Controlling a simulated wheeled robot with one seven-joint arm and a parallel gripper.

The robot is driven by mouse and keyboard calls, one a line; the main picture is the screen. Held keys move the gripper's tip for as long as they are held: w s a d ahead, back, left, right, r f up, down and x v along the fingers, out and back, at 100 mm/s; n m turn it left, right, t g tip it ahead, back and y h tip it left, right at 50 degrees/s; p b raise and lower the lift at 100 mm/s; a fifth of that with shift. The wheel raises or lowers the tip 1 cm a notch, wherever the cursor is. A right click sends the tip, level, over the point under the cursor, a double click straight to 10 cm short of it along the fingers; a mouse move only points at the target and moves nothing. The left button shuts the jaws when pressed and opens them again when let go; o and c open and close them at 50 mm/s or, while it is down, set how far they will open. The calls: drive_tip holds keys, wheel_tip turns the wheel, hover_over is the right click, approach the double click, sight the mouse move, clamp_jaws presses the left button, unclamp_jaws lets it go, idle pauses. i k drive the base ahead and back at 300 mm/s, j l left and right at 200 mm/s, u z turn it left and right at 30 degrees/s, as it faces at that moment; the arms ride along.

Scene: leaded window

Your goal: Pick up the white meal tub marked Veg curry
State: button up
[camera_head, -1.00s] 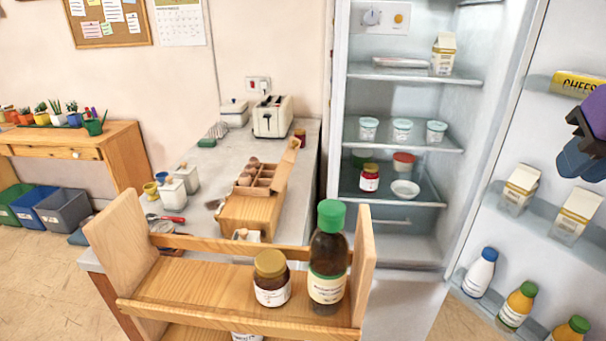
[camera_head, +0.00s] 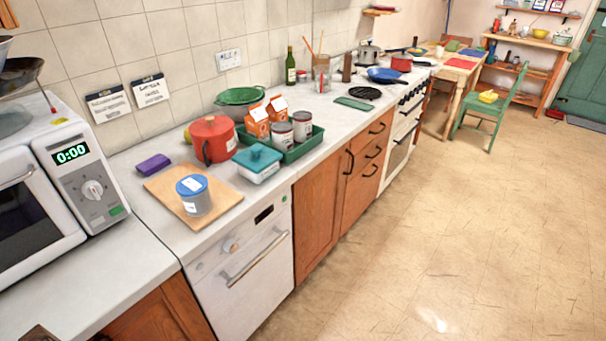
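A pale grey-white round tub (camera_head: 197,203) with a blue lid stands upright on a wooden board on the counter. It has a white label on its side and another on its lid, both too small to read. A white box-shaped tub (camera_head: 258,172) with a teal lid stands to its right, next to the green tray. It also bears a label that I cannot read. I cannot tell whether either one is marked Veg curry. My gripper is not in view.
A green tray (camera_head: 309,148) holds cans and orange cartons. A purple sponge-like block (camera_head: 153,164) lies behind the board. A microwave (camera_head: 50,185) stands at left. The tiled floor (camera_head: 450,230) is open.

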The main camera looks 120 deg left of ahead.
sight(192, 189)
drive_tip(key=u, duration=4.2)
